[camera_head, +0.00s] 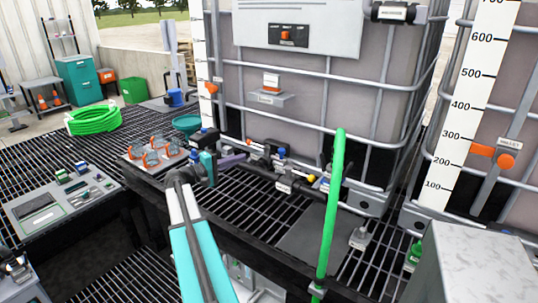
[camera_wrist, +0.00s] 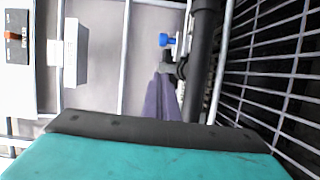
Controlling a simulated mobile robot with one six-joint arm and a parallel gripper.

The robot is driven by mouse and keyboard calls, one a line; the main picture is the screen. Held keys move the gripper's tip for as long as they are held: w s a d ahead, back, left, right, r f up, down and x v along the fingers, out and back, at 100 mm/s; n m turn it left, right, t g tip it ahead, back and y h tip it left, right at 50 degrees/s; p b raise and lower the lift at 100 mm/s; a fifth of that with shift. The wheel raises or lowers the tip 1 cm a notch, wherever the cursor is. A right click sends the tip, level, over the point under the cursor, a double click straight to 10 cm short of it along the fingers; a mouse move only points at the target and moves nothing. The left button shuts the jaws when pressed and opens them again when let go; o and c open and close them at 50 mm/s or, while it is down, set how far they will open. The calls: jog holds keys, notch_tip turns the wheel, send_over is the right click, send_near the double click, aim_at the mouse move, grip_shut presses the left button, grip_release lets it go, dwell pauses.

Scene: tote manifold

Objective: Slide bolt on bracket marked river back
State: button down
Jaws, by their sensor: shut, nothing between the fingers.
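My gripper (camera_head: 240,158) shows as a pair of shut purple fingers in front of the large caged tote. In the wrist view the purple fingers (camera_wrist: 162,98) point to a blue-capped valve (camera_wrist: 167,40) beside a black pipe; whether they touch it I cannot tell. A black bracket (camera_head: 289,42) with an orange piece sits on a white plate on the tote; its label is too small to read. It also shows at the left edge of the wrist view (camera_wrist: 16,28). I cannot tell which bracket is marked river, and no bolt is clearly recognisable.
A black pipe manifold (camera_head: 265,175) with blue and yellow caps runs along the tote's foot. A green upright hose (camera_head: 331,205) stands right of my arm. A tray with orange-and-clear items (camera_head: 155,155) is at left. A grey box (camera_head: 470,265) fills the lower right.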

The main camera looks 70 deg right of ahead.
jog(key=p+x, duration=0.2)
jog(key=x, duration=0.7)
jog(key=shift+s+d, duration=0.15)
jog(key=shift+d, duration=0.15)
jog(key=s, duration=0.1)
jog(key=s+p, duration=0.1)
jog(key=s, duration=0.1)
jog(key=shift+d, duration=0.35)
jog(key=shift+s+d+f+p, duration=0.15)
jog(key=shift+s+p, duration=0.2)
jog(key=shift+s, duration=0.2)
jog(key=shift+s, duration=0.1)
jog(key=shift+s+a+b, duration=0.25)
jog(key=shift+s+b, duration=0.3)
jog(key=shift+s, duration=0.45)
jog(key=shift+s+a+b, duration=0.3)
jog(key=shift+s+b, duration=0.2)
jog(key=shift+s, duration=0.45)
